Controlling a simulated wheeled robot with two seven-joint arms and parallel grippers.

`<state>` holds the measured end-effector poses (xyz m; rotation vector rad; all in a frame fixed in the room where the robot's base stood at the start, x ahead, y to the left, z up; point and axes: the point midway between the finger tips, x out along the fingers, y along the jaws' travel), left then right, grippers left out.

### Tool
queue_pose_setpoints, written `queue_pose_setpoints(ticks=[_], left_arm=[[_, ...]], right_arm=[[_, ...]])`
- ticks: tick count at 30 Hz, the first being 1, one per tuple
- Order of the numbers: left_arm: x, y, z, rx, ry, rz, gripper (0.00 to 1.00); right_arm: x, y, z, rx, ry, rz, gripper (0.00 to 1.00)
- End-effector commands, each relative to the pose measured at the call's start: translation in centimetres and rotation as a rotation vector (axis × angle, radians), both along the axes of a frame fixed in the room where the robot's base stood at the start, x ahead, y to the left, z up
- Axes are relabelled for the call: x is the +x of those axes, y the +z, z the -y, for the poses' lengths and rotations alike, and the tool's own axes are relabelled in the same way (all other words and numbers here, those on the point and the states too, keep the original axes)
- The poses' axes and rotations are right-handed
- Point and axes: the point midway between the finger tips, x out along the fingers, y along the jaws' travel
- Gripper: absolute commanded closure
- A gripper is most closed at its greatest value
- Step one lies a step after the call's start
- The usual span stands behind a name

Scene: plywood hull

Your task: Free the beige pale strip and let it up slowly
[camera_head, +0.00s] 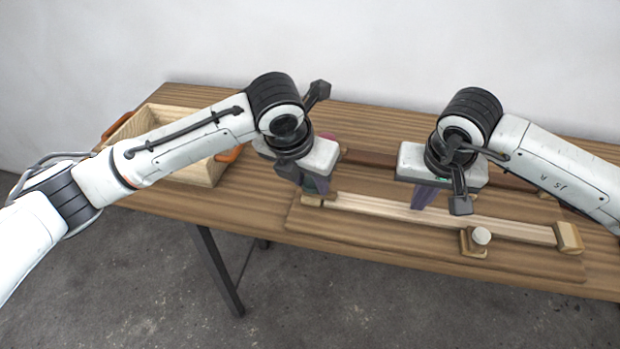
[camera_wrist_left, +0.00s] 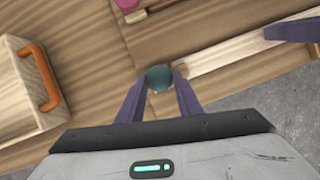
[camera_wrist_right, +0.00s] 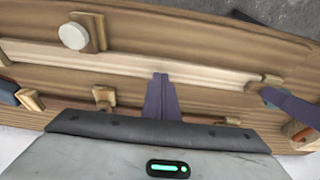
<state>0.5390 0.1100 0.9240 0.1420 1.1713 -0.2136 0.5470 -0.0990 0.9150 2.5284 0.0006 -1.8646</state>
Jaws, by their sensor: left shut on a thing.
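The beige pale strip (camera_head: 380,208) lies along the near part of a board, between a left end block (camera_head: 312,200) and a right end block (camera_head: 568,237). It also shows in the right wrist view (camera_wrist_right: 115,65). My left gripper (camera_head: 318,188) is at the strip's left end, shut on a round teal knob (camera_wrist_left: 159,78). What lies under the knob is hidden. My right gripper (camera_head: 418,203) points down at the strip's middle, its fingers together (camera_wrist_right: 160,80). The fingertips appear to touch the strip. A white knob (camera_head: 481,236) on a wooden block (camera_head: 473,243) stands beside the strip.
A wooden box (camera_head: 195,172) with orange handles stands at the left. A dark brown strip (camera_head: 370,158) runs along the board's far side, with a pink knob (camera_head: 328,138) by its left end.

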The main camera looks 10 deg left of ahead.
Motion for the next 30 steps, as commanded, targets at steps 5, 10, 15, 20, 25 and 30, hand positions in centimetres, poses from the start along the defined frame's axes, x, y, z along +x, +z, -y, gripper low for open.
queue_pose_setpoints(ticks=[5,10,15,20,25,30], left_arm=[[0.04,0.07,-0.07,0.001,0.002,0.001,0.9],[0.1,0.1,-0.19,0.002,-0.025,0.002,0.9],[0.2,0.14,-0.41,0.001,-0.187,0.002,0.9],[0.17,0.16,-0.35,0.001,-0.247,0.003,0.9],[0.18,0.18,-0.35,0.001,-0.247,0.003,0.9],[0.35,0.2,-0.62,0.002,-0.363,0.003,0.9]], right_arm=[[-0.01,-0.67,0.04,-0.001,0.0,-0.001,1.0],[-0.01,-0.87,0.04,-0.001,0.0,-0.001,1.0],[-0.03,-0.93,0.06,-0.001,0.0,-0.002,1.0],[-0.04,-0.98,0.08,-0.002,-0.002,-0.002,1.0],[-0.06,-1.02,0.1,-0.003,-0.002,-0.003,1.0],[-0.08,-1.07,0.11,-0.003,-0.002,-0.004,1.0]])
